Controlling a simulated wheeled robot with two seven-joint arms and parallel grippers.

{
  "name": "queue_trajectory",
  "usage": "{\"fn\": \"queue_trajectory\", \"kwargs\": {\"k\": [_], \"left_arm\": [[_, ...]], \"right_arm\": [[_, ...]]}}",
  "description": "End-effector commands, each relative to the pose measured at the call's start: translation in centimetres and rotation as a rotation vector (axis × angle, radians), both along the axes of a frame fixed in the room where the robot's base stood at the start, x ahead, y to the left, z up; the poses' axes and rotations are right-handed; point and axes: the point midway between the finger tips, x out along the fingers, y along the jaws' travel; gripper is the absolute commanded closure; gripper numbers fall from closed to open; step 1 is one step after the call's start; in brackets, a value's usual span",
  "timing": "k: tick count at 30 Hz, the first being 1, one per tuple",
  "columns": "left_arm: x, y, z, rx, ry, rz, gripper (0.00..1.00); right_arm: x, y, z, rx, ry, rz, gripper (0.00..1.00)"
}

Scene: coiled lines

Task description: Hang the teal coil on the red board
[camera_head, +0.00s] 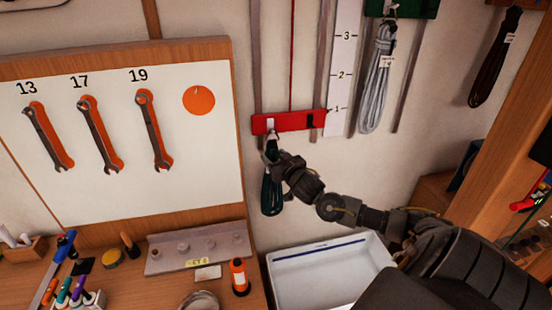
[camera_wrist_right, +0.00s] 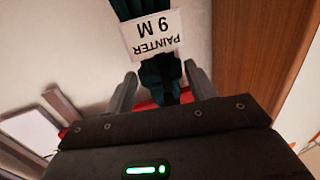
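The teal coil (camera_head: 271,195) hangs upright just below the left end of the red board (camera_head: 290,121), against the wall. My right gripper (camera_head: 271,153) is at the coil's upper part, just under the board's left white hook (camera_head: 270,125). In the right wrist view the coil (camera_wrist_right: 160,78) sits between the two fingers of the gripper (camera_wrist_right: 161,88), which are closed on it. Its white label reads "PAINTER 9 M". The gripper hides the coil's top, so I cannot tell whether it is on the hook. My left gripper is not in view.
A grey-white coil (camera_head: 378,80) hangs from a green board (camera_head: 402,8) at the upper right. A dark coil (camera_head: 496,58) hangs further right. A white tray (camera_head: 330,245) stands below. A wrench panel (camera_head: 205,150) is at left, above a cluttered bench (camera_head: 130,280).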

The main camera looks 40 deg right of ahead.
Motion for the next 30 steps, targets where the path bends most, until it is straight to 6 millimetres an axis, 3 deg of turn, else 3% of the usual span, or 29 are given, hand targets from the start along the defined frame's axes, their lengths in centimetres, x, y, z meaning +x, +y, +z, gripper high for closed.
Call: {"fn": "queue_trajectory", "kwargs": {"k": [4,14,30], "left_arm": [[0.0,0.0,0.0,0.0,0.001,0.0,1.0],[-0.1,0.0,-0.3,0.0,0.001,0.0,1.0],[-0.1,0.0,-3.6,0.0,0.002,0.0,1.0]], "right_arm": [[0.0,0.0,0.0,0.0,0.001,0.0,0.27],[-0.5,0.2,-0.4,0.0,0.006,0.001,0.27],[-9.2,2.3,0.1,0.0,0.004,0.002,0.27]]}}
